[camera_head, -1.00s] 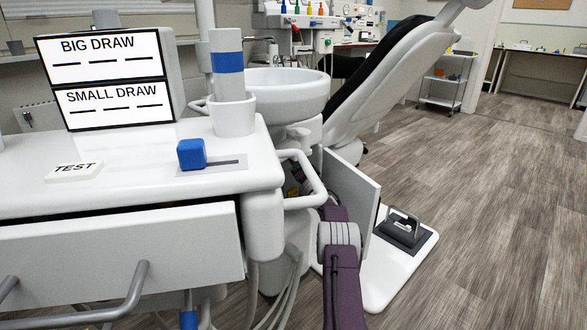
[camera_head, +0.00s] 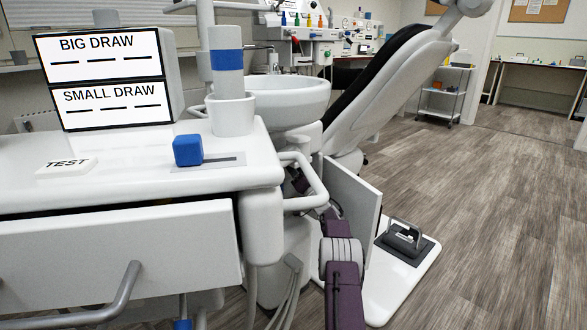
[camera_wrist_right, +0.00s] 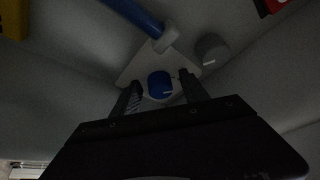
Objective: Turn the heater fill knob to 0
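In the right wrist view a round blue knob (camera_wrist_right: 160,84) with a pale mark sits on a light plate (camera_wrist_right: 135,68) in a dim space. It looks like the heater fill knob, but no scale or number is readable. My right gripper (camera_wrist_right: 160,92) is open, with one finger on each side of the blue knob and visible gaps. A grey round knob (camera_wrist_right: 211,49) and a blue bar (camera_wrist_right: 138,18) are beyond it. My left gripper is not in view.
A white panel (camera_head: 352,200) stands just right of my right arm. A white rail (camera_head: 305,190) and the drawer (camera_head: 120,255) are to its left. A foot pedal (camera_head: 403,238) is on the floor plate. The floor at right is clear. Yellow (camera_wrist_right: 12,18) and red (camera_wrist_right: 272,6) parts border the wrist view.

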